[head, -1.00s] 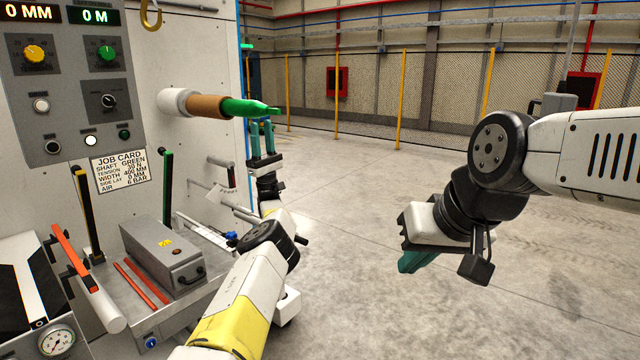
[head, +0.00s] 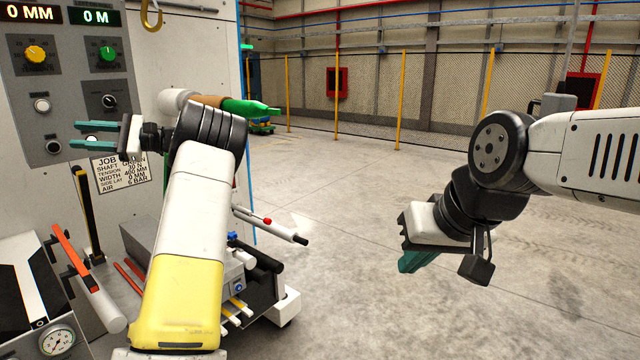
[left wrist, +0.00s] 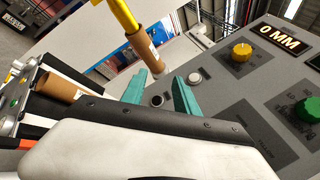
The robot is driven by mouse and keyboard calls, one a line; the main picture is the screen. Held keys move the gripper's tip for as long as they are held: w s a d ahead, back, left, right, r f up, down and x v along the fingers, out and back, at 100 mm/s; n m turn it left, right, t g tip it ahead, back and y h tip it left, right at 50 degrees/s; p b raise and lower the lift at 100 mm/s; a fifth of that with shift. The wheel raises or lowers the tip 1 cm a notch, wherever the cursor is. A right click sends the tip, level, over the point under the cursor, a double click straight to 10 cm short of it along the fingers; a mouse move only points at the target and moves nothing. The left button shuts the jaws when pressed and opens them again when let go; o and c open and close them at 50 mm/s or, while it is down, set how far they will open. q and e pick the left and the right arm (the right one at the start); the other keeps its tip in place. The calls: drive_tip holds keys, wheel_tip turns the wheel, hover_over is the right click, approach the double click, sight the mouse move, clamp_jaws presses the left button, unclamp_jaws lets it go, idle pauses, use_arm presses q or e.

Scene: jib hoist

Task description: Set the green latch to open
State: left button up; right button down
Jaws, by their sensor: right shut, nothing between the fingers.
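No part is plainly marked as the green latch. A green shaft end (head: 248,107) with a brown core sticks out from the machine wall, partly behind my left arm. The green-edged upright lever beside the grey box is now hidden by that arm. My left gripper (head: 76,135) is open and empty in front of the grey control panel (head: 75,88), beside its lower buttons. In the left wrist view its teal fingers (left wrist: 159,90) stand apart with a black button (left wrist: 157,101) showing between them. My right gripper (head: 411,262) is shut and empty, pointing down over open floor.
A job card (head: 122,174) hangs under the panel. A yellow-edged upright lever (head: 88,208), an orange-red bar (head: 72,252) and a gauge (head: 57,340) are at left. A low cart frame (head: 262,290) stands behind my left arm. The floor at right is clear.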

use_arm(q)
drive_tip(key=s+f+t+h, duration=0.2)
drive_tip(key=s+f+h, duration=0.3)
drive_tip(key=s+f, duration=0.1)
drive_tip(key=s+d+f+n+t+h, duration=0.2)
drive_tip(key=s+d+f+t+h, duration=0.25)
drive_tip(key=d+f+h, duration=0.35)
drive_tip(key=s+d+t+h, duration=0.2)
drive_tip(key=s+d, duration=0.3)
drive_tip(key=d, duration=0.6)
drive_tip(key=s+d+n+t+h, duration=0.1)
drive_tip(key=s+d+t+h, duration=0.1)
drive_tip(key=s+d, duration=0.4)
drive_tip(key=s+d+t+h, duration=0.2)
drive_tip(key=s+d, duration=0.3)
drive_tip(key=d, duration=1.1)
drive_tip(key=shift+s+d+f+n+t+h, duration=0.15)
drive_tip(key=shift+s+f+n+t+h, duration=0.2)
drive_tip(key=shift+h, duration=0.45)
drive_tip(key=shift+w, duration=0.1)
